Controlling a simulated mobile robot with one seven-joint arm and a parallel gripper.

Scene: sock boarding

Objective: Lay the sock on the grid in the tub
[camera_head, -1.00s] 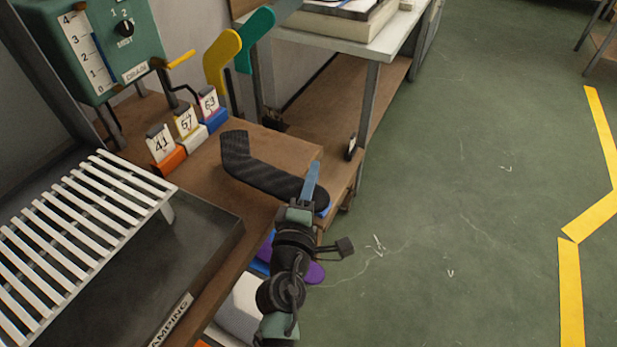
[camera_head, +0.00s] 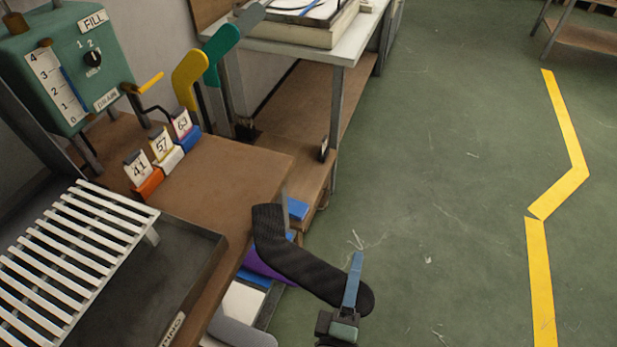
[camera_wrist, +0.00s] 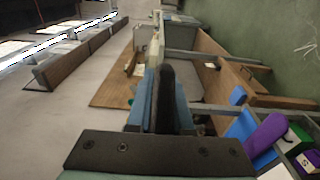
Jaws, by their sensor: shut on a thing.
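A dark grey sock (camera_head: 298,262), flat and L-shaped, is held in my gripper (camera_head: 350,290) off the right edge of the bench, over the floor side. In the wrist view the dark sock (camera_wrist: 165,95) stands edge-on between the blue fingers of my gripper (camera_wrist: 160,110). The gripper is shut on it near one end. The white slatted grid (camera_head: 60,255) lies in the dark tub (camera_head: 190,262) at the left, and nothing lies on the grid. The sock is apart from the tub, to its right.
Number tags 41, 57 and 63 stand on coloured blocks (camera_head: 148,188) on the brown bench (camera_head: 225,180). A green control box (camera_head: 70,70) with a yellow lever (camera_head: 150,82) is behind the tub. Yellow and teal boards (camera_head: 190,75) stand upright. A purple item (camera_head: 265,265) is below the bench edge.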

